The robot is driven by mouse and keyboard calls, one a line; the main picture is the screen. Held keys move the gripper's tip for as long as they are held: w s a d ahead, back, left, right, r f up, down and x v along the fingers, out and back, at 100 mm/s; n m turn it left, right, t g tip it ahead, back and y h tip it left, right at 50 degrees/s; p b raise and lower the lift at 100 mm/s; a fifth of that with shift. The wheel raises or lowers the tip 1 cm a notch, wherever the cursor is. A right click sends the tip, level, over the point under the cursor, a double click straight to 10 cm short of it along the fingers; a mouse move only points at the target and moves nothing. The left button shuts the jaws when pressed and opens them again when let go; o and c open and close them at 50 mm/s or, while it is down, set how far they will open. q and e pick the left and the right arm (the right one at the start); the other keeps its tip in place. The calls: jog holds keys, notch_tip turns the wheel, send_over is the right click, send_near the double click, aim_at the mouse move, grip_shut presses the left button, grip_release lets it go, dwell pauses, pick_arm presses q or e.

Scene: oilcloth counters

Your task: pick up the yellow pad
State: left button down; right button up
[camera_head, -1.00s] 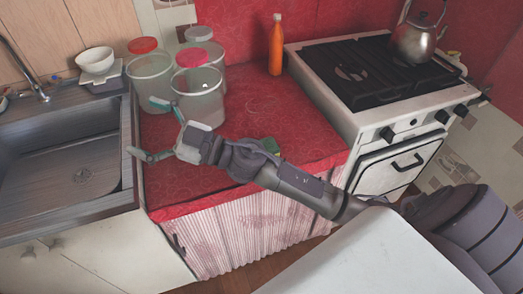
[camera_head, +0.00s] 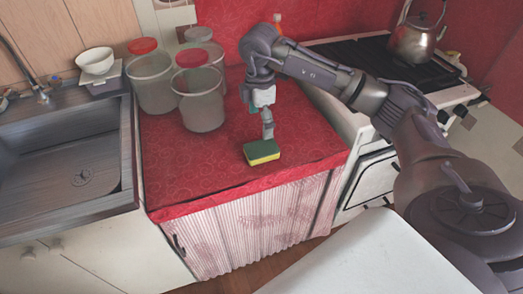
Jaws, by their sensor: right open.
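The yellow pad (camera_head: 264,158) is a small sponge-like block with a green top and yellow sides. It lies flat on the red oilcloth counter (camera_head: 190,170), near the front edge. My right gripper (camera_head: 268,130) points down just behind and above the pad. It is open, and one finger shows clearly with its tip close to the pad's back edge; the other finger is mostly hidden. I cannot tell whether the fingertip touches the pad. My left gripper is not in view.
Several clear jars, one with a red lid (camera_head: 192,58), stand at the back left of the counter. A sink (camera_head: 70,165) is at the left. The stove (camera_head: 340,120) with a kettle (camera_head: 418,40) is at the right. The orange bottle is mostly hidden behind my arm.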

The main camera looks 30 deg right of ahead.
aim_at(262, 148)
notch_tip(262, 148, down, 6)
jog(key=f, duration=0.3)
jog(key=f+p, duration=0.1)
jog(key=f, duration=0.1)
jog(key=shift+w+d+f, duration=0.1)
jog(key=shift+w+d, duration=0.15)
jog(key=shift+d, duration=0.05)
jog(key=c, duration=0.8)
